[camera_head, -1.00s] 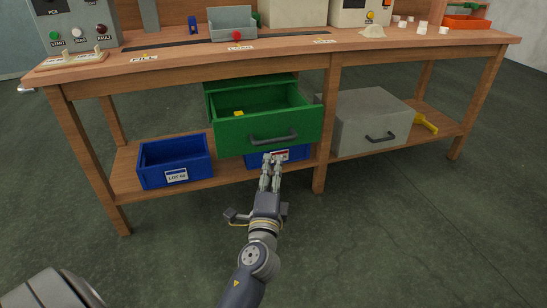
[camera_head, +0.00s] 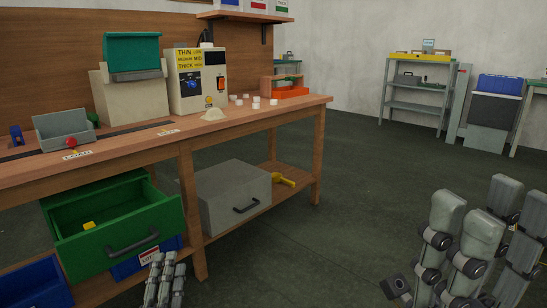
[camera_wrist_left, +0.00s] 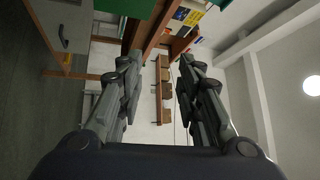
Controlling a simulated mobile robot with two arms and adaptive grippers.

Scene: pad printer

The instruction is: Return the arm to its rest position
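My left gripper (camera_head: 166,270) shows only its finger ends at the bottom edge of the head view, in front of the green drawer (camera_head: 112,228) in the picture. In the left wrist view its two fingers (camera_wrist_left: 158,75) stand apart with nothing between them, so it is open and empty. The rest of the left arm is out of the frame. My right gripper (camera_head: 485,225) is large and close at the lower right of the head view, fingers pointing up and away. Its base is cut off, and I cannot judge its opening. I see nothing in it.
The wooden bench (camera_head: 130,145) fills the left side; the green drawer is pulled out with a yellow piece (camera_head: 89,225) inside. A grey drawer box (camera_head: 232,195) and blue bins (camera_head: 35,285) sit below. Open floor (camera_head: 350,215) lies right of the bench, before back shelves (camera_head: 415,105).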

